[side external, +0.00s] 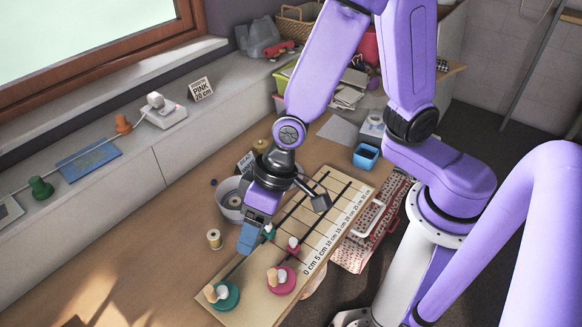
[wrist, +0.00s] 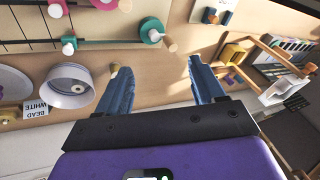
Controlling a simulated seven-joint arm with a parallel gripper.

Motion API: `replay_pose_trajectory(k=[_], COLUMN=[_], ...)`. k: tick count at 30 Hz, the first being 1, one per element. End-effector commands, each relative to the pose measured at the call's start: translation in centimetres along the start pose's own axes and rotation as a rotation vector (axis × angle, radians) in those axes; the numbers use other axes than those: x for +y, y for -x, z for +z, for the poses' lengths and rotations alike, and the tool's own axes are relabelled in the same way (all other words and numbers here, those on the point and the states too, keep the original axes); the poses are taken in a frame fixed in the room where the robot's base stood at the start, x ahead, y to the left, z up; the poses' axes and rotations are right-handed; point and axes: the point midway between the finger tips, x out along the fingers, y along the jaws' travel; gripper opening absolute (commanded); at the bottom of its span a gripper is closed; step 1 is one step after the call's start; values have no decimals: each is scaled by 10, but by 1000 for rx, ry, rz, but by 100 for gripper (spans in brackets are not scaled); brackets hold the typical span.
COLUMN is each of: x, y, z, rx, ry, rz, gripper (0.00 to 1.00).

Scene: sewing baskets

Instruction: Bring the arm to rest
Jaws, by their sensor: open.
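My purple arm reaches down over the wooden table, and my gripper (side external: 250,236) hangs beside the left edge of a ruled wooden board (side external: 254,293). In the wrist view my gripper (wrist: 158,72) has its two blue fingers spread apart, with only table between them and nothing held. A teal spool (side external: 226,295) and a pink spool (side external: 281,279) sit on the board's near end. The teal spool (wrist: 152,30) shows beyond the fingertips in the wrist view. A smaller pink peg (side external: 293,247) is on the board, partly near my fingers.
A grey bowl (side external: 230,208) stands left of my gripper, partly hidden by it. A thread spool (side external: 214,239) stands on the table. A blue box (side external: 366,157) lies behind the board. The near left table is clear. A window sill (side external: 88,143) runs along the left.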

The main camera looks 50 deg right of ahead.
Motion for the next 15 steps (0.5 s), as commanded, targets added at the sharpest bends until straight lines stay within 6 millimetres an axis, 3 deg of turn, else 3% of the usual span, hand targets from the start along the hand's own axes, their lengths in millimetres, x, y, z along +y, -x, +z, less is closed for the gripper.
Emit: replay_pose_trajectory(k=[1, 5, 9, 15], x=[3, 20, 50, 92], y=[19, 60, 104, 150], z=[12, 49, 88, 125], rx=[-34, -130, -215, -293], ry=[70, 266, 466, 664], rz=[-19, -26, 16, 116], gripper=[68, 68, 68, 68])
